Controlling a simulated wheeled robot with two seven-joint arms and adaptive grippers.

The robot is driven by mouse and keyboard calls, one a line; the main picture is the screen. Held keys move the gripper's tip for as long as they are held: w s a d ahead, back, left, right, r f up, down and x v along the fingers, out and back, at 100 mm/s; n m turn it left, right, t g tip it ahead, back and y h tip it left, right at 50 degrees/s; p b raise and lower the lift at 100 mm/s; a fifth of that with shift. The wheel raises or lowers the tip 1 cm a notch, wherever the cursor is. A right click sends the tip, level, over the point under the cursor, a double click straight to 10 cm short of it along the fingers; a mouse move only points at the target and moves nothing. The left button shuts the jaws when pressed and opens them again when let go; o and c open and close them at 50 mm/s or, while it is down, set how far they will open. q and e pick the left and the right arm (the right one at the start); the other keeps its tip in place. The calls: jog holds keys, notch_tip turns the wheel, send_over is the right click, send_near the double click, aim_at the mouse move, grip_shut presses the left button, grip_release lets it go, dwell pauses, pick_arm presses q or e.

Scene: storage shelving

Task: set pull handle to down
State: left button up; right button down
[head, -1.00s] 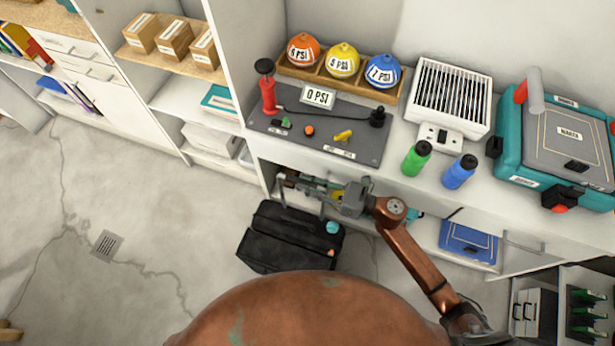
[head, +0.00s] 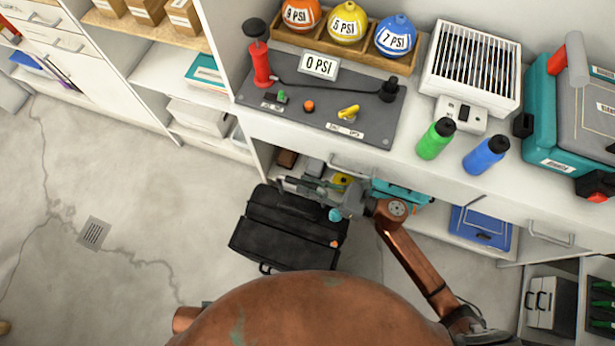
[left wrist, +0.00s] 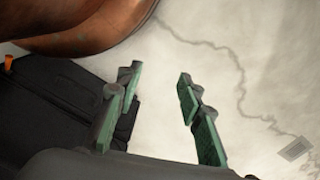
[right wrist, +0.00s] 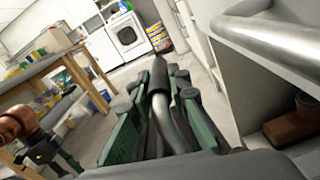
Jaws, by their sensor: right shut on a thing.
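My right gripper (head: 290,183) is at the back edge of the black case (head: 285,232) on the floor, in front of the counter. In the right wrist view, its green-padded fingers (right wrist: 155,115) are shut around a bent silver bar with a black grip, which I take to be the pull handle (right wrist: 163,112). In the head view, the handle is too small and covered to make out clearly. My left gripper (left wrist: 160,95) is open and empty above the floor. Part of the black case shows beside it in the left wrist view (left wrist: 55,115).
A silver drawer handle (right wrist: 280,42) is very close to the right wrist. The counter (head: 440,175) above carries a red pump (head: 260,65), a green bottle (head: 435,140), a blue bottle (head: 486,155) and a white heater (head: 473,65). Free floor (head: 120,170) lies left of the case.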

pick_arm(q)
jog(key=shift+d+r+b, duration=0.2)
jog(key=shift+r+b, duration=0.1)
jog(key=shift+r, duration=1.35)
pick_arm(e)
jog(key=shift+f, duration=0.65)
jog(key=c, duration=1.8)
grip_release()
jog(key=v, duration=1.2)
